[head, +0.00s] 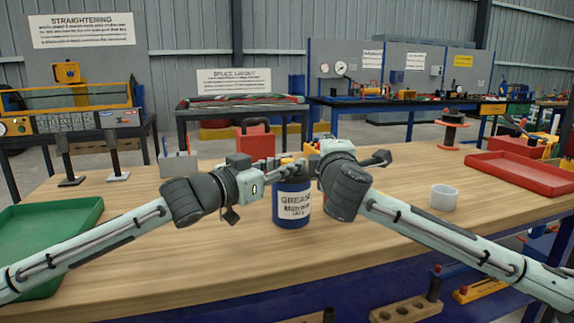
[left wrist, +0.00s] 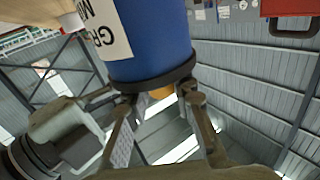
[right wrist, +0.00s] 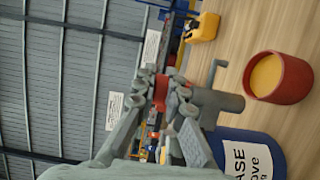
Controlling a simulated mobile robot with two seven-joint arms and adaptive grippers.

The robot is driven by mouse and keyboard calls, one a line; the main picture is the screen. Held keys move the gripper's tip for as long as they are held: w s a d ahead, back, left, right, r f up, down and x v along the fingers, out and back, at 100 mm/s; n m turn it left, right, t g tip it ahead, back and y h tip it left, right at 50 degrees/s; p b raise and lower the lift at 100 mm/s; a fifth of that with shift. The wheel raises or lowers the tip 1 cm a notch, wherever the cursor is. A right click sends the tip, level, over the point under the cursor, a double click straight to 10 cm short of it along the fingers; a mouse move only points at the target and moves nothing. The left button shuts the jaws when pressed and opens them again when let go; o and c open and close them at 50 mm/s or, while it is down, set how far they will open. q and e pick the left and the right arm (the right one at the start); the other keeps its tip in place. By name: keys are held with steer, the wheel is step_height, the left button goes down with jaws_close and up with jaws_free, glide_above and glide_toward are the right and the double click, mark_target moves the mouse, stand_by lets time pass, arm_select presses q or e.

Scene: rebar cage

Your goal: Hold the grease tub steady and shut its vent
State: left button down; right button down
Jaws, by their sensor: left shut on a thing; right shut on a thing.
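The blue grease tub (head: 292,207) stands upright on the workbench, its white label facing me. My left gripper (head: 291,170) is at the tub's top from the left. In the left wrist view the tub (left wrist: 155,40) has a dark rim, and the left fingers (left wrist: 158,95) close at it with a small orange part between them. My right gripper (head: 317,158) is above the tub's right side. In the right wrist view its fingers (right wrist: 162,92) are shut on a small red part, apparently the vent. A grey cylinder (right wrist: 222,100) is beside it. My grippers hide the vent in the head view.
A red pot (right wrist: 278,78) shows in the right wrist view. Bench front is clear.

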arm_select(q)
steer(key=y, duration=0.1)
steer(key=n+t+y, duration=0.1)
steer(key=n+t, duration=0.1)
steer(key=shift+s+d+y, duration=0.25)
steer(key=shift+d+y, duration=0.15)
steer(key=shift+w+a+n+t+y, duration=0.1)
steer(key=shift+a+n+t+y, duration=0.25)
steer(key=shift+n+y, duration=0.2)
steer(key=c, duration=1.3)
jaws_free()
steer(key=shift+w+a, duration=0.1)
steer(key=shift+o, duration=0.2)
steer(key=v, duration=1.2)
